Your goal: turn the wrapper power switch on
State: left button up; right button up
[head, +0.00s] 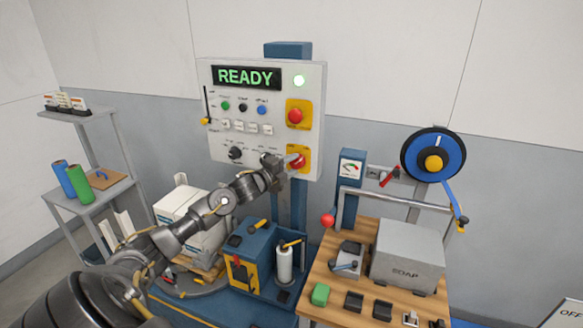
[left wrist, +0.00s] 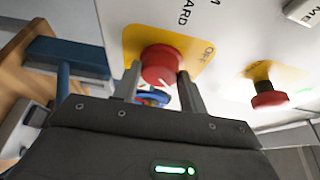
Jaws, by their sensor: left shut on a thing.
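The wrapper power switch (head: 299,157) is a red rotary knob on a yellow plate, low at the right side of the white control panel (head: 225,153). My left gripper (head: 287,164) reaches it from the lower left and covers part of it. In the left wrist view the red knob (left wrist: 161,64) sits between the two fingers of my left gripper (left wrist: 158,82), which are shut on it. The yellow plate (left wrist: 196,52) shows the word OFF beside the knob. The panel display (head: 246,77) reads READY, and a pale green lamp (head: 299,80) is lit. My right gripper is not in view.
A red mushroom button (head: 295,115) on a yellow plate sits above the switch; smaller knobs and buttons fill the panel's left. A wooden bench (head: 333,302) with a grey SOAP box (head: 407,254) stands lower right. A grey shelf (head: 103,190) stands left.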

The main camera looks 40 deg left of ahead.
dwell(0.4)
pick_arm(q)
jog(key=o, duration=1)
jog(key=shift+c, duration=0.2)
jog(key=shift+s+f, duration=0.15)
jog(key=shift+s, duration=0.05)
jog(key=s+b, duration=0.4)
jog(key=s, duration=0.6)
jog(key=shift+s+a, duration=0.15)
jog(key=shift+a, duration=0.15)
